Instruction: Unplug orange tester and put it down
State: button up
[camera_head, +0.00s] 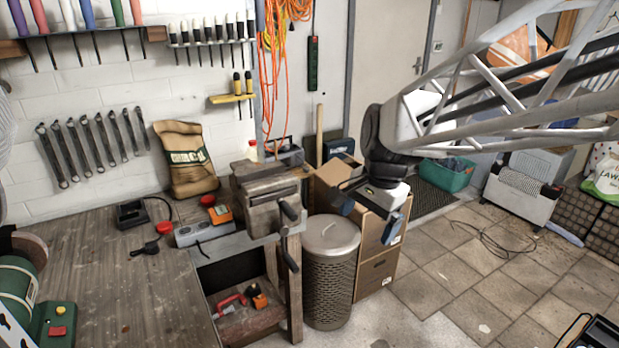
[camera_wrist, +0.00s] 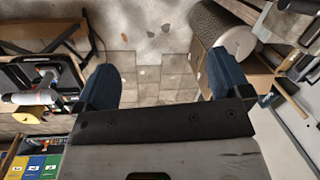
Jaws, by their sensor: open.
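The orange tester (camera_head: 220,213) sits at the right end of a grey power strip (camera_head: 193,234) on the workbench in the head view. It looks plugged into the strip, but the contact is too small to see. My gripper (camera_head: 370,217) is well to the right of the tester, out over the floor beside the bench and near the metal bin. Its two blue fingers are wide apart and empty, as the wrist view (camera_wrist: 164,82) also shows. The tester is not visible in the wrist view.
The vise (camera_head: 268,203) stands on the bench between the tester and my gripper. A mesh bin (camera_head: 330,270) and cardboard boxes (camera_head: 377,265) stand below my gripper. A black plug (camera_head: 150,247) and charger (camera_head: 131,213) lie left of the strip. The front bench top (camera_head: 130,300) is clear.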

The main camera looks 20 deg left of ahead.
jog(key=w+a+f+m+g, duration=0.1)
jog(key=w+a+f, duration=0.15)
jog(key=a, duration=0.55)
jog(key=w+a+f+m, duration=0.1)
jog(key=w+a+m, duration=0.15)
jog(key=a, duration=0.65)
jog(key=h, duration=0.2)
send_over(221, 210)
jog(key=s, duration=0.2)
jog(key=f, duration=0.9)
jog(key=shift+w+d+f, duration=0.1)
jog(key=shift+d, duration=0.25)
jog(key=shift+w+a+f+n+t, duration=0.1)
jog(key=shift+w+a+n+t, duration=0.25)
jog(key=shift+w, duration=0.5)
jog(key=shift+f, duration=0.15)
jog(key=shift+f, duration=4.4)
